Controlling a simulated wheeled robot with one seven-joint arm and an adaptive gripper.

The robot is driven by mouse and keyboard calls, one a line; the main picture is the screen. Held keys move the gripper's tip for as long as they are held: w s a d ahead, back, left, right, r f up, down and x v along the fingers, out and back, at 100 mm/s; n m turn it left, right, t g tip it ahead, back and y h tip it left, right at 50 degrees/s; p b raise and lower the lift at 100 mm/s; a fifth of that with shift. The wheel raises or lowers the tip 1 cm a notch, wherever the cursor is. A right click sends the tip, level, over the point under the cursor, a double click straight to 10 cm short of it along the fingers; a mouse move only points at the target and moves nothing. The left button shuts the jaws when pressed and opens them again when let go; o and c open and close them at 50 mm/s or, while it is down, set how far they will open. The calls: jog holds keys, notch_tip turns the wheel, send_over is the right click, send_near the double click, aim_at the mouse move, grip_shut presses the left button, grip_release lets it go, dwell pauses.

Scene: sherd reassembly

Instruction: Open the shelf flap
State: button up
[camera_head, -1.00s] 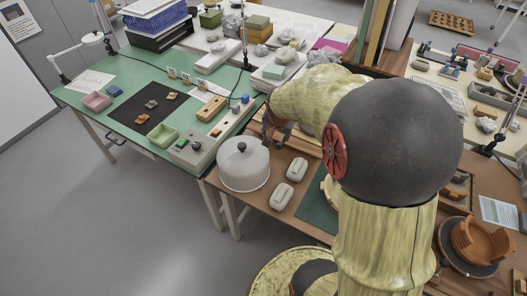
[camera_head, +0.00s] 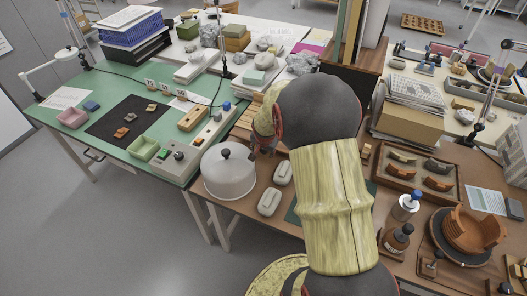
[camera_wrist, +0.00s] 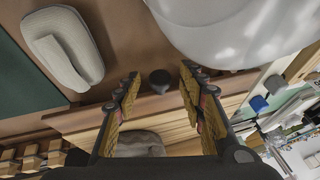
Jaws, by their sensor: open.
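The shelf flap appears to be the light slatted wooden panel (camera_wrist: 76,119) with a brown front edge in the wrist view; I cannot be sure where it ends. A small dark knob (camera_wrist: 160,78) stands at that edge. My gripper (camera_wrist: 159,87) is open, with one padded finger on each side of the knob and gaps showing between. I cannot tell whether the panel is shut. In the head view a bit of slatted wood (camera_head: 243,122) shows left of my arm, which hides most of the shelf and my gripper.
A grey dome cover (camera_head: 225,178) stands close to my gripper; its pale side (camera_wrist: 235,30) fills the top of the wrist view. Two pale oblong blocks lie beside it, one nearer (camera_head: 269,202). A green workbench (camera_head: 115,75) is at left. A sherd tray (camera_head: 385,175) and bottles stand right of my arm.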

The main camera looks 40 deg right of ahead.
jog(key=c, duration=0.3)
grip_shut()
dwell(0.6)
